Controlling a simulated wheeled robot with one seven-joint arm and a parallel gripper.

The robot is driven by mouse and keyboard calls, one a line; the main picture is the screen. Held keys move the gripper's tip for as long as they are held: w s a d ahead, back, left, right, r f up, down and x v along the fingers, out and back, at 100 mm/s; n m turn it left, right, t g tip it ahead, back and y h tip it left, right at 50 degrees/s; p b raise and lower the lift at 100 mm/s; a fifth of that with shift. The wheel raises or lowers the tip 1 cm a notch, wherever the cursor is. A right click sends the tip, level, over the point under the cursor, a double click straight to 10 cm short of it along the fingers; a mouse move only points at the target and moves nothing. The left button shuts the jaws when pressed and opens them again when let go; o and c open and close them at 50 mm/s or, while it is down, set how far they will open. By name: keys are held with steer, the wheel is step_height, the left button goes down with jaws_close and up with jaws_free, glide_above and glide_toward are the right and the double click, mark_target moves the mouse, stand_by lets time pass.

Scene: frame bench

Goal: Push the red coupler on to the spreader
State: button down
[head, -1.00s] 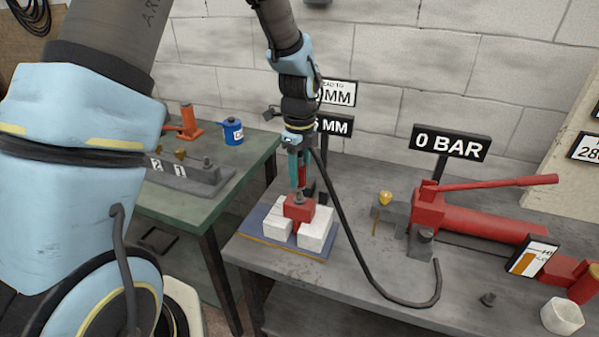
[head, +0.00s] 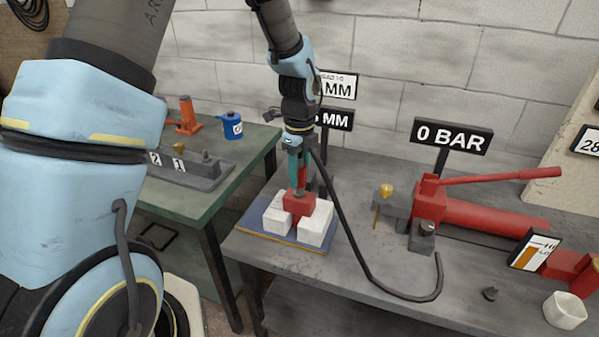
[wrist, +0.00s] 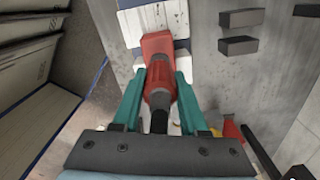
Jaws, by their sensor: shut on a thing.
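The red coupler (wrist: 158,88) is a ribbed red cylinder with a black hose end, between the two teal fingers of my gripper (wrist: 160,82). In the head view my gripper (head: 299,182) points down over the red spreader (head: 299,204), shut on the coupler (head: 303,173), which is partly hidden by a finger. The spreader sits between two white blocks (head: 317,231) and also shows in the wrist view (wrist: 157,42). The coupler's lower end is at the spreader's top. I cannot tell whether it is fully seated.
The blocks stand on a blue mat (head: 254,226) on the grey bench (head: 365,267). A black hose (head: 366,270) loops to the right of the gripper. A red pump (head: 480,222) and a "0 BAR" sign (head: 451,137) stand right. A green bench (head: 190,207) is left.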

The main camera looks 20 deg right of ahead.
steer(key=shift+f+b, duration=0.4)
steer(key=shift+f, duration=0.35)
steer(key=shift+c, duration=1.8)
jaws_free()
steer(key=shift+r, duration=0.1)
step_height(320, 180, up, 11)
steer(key=shift+f+b, duration=0.1)
steer(key=shift+b, duration=0.85)
